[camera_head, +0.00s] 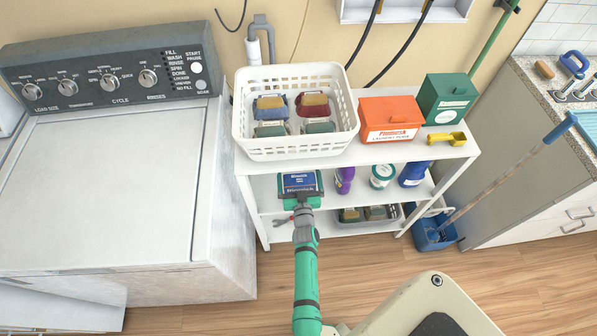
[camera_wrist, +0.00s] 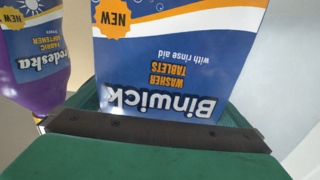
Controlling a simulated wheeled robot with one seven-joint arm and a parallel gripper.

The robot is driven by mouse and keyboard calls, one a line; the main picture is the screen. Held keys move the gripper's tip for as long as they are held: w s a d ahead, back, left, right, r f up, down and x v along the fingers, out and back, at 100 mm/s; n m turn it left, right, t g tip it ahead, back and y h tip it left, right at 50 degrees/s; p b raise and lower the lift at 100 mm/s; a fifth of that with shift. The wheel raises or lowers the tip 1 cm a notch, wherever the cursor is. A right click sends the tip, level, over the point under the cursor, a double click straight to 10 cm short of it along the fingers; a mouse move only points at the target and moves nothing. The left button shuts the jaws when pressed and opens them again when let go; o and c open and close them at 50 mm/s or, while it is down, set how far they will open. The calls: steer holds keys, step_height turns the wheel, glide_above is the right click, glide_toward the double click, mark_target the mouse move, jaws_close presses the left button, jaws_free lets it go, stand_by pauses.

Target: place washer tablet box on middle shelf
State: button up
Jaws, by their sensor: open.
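The washer tablet box (camera_head: 299,182) is blue with a white lower panel and stands on the left part of the white middle shelf (camera_head: 264,192), under the top shelf's front edge. In the wrist view the box (camera_wrist: 160,65) fills the upper middle, its "Binwick washer tablets" lettering upside down. My green gripper (camera_head: 302,199) is open at the box, right in front of its face. Green gripper parts show beside the box's near end in the wrist view. Whether the fingers touch the box cannot be told. The box's far side is hidden.
To the right on the middle shelf stand a purple softener bottle (camera_head: 344,179), a white-and-green tub (camera_head: 382,176) and a blue container (camera_head: 413,174). A white basket (camera_head: 243,127), orange box (camera_head: 390,119) and green box (camera_head: 447,98) sit above. A washer (camera_head: 110,190) stands left.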

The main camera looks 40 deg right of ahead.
mark_target(300, 188)
steer(key=v, duration=1.2)
steer(key=shift+a, duration=0.2)
steer(key=s+a+r+n+y, duration=0.1)
steer(key=s+a+r+y, duration=0.1)
steer(key=s+a, duration=0.5)
steer(key=s+a+r+n+y, duration=0.1)
steer(key=s+a+r, duration=0.15)
steer(key=a, duration=0.85)
steer(key=s+a+r+n+y, duration=0.4)
steer(key=s+a+r+y, duration=0.2)
steer(key=s+a+r, duration=0.5)
steer(key=shift+s+r, duration=2)
steer(key=shift+s, duration=0.05)
